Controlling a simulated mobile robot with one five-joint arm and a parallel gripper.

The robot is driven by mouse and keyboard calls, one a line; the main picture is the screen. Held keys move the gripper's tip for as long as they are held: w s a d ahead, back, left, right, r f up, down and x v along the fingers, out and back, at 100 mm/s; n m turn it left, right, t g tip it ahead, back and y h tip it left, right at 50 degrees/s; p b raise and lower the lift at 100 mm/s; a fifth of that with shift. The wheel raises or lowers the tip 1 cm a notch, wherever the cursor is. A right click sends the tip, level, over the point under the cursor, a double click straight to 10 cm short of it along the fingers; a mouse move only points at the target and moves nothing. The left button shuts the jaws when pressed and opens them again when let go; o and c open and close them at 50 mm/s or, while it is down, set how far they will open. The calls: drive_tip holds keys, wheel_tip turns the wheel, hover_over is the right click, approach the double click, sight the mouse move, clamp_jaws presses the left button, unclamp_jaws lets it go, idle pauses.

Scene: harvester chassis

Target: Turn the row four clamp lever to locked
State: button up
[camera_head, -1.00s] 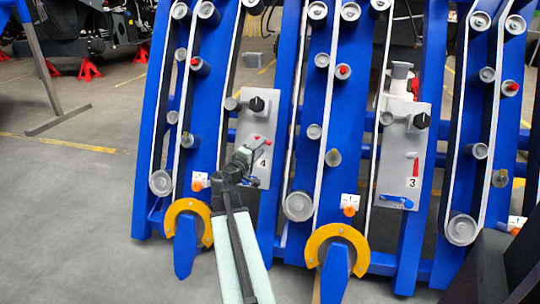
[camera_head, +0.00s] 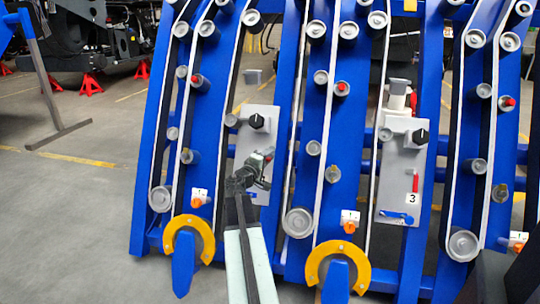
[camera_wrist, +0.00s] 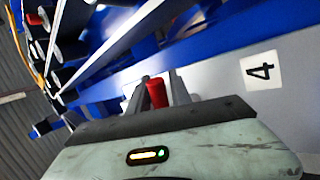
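The row four panel (camera_head: 257,130) is a grey plate with a black knob, in the left-middle of the head view. The number 4 label (camera_wrist: 261,70) shows on the right in the wrist view. The clamp lever has a red handle (camera_wrist: 157,92), which shows between my two fingers in the wrist view. In the head view the lever is mostly hidden behind my gripper (camera_head: 262,164), which is in front of the lower half of the panel. My gripper (camera_wrist: 160,88) has its fingers close on either side of the handle; whether they touch it is unclear.
The row three panel (camera_head: 402,165) stands to the right, with an upright red lever (camera_head: 415,182). Blue row frames (camera_head: 330,110), rollers and yellow crescent pieces (camera_head: 189,236) surround the panels. Open grey floor (camera_head: 70,220) lies to the left.

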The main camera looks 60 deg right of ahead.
clamp_jaws()
idle(1.1)
